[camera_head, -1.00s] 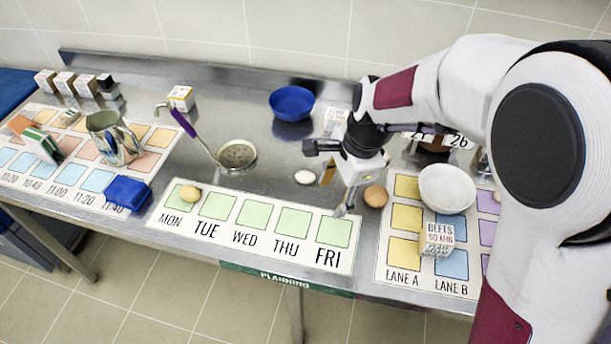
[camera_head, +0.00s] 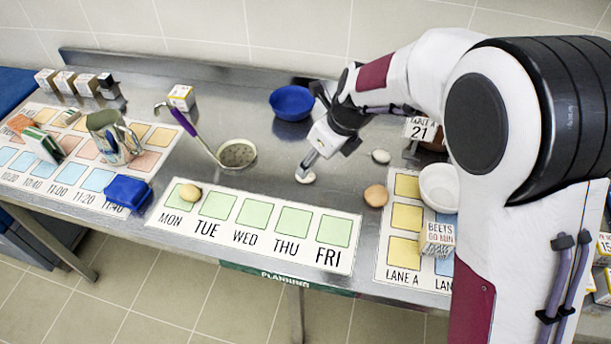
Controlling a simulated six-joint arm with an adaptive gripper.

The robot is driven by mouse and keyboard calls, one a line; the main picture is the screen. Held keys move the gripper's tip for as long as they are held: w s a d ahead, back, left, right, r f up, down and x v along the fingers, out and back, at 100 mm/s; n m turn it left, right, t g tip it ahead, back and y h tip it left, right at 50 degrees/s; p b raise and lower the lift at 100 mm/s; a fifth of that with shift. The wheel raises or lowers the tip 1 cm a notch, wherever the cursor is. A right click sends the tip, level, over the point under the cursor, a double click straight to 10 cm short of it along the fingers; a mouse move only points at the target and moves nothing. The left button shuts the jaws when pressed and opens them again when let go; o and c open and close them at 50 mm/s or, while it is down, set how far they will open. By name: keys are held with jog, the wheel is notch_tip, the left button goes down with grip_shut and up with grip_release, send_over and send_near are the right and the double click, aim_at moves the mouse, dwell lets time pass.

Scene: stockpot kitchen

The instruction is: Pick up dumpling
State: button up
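A small white oval piece (camera_head: 305,178), which looks like the dumpling, lies on the bare steel table behind the THU square. A second white oval piece (camera_head: 381,156) lies farther right; which of the two is the dumpling is not certain. My gripper (camera_head: 304,173) points down with its tips right at the first white piece, overlapping its upper side. The fingers look narrow and partly hide it. I cannot tell whether they touch it or how far apart they are.
A brown egg-like item (camera_head: 376,196) lies to the right. A blue bowl (camera_head: 292,103) stands behind, a ladle (camera_head: 236,154) to the left. A white bowl (camera_head: 438,187) and BEETS box (camera_head: 437,239) stand right. A yellowish lump (camera_head: 190,193) is on MON.

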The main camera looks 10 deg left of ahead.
aim_at(308, 176)
jog(key=shift+m, duration=0.3)
jog(key=shift+x, duration=1.35)
jog(key=shift+x, duration=2.55)
jog(key=shift+d, duration=0.15)
jog(key=c, duration=1.1)
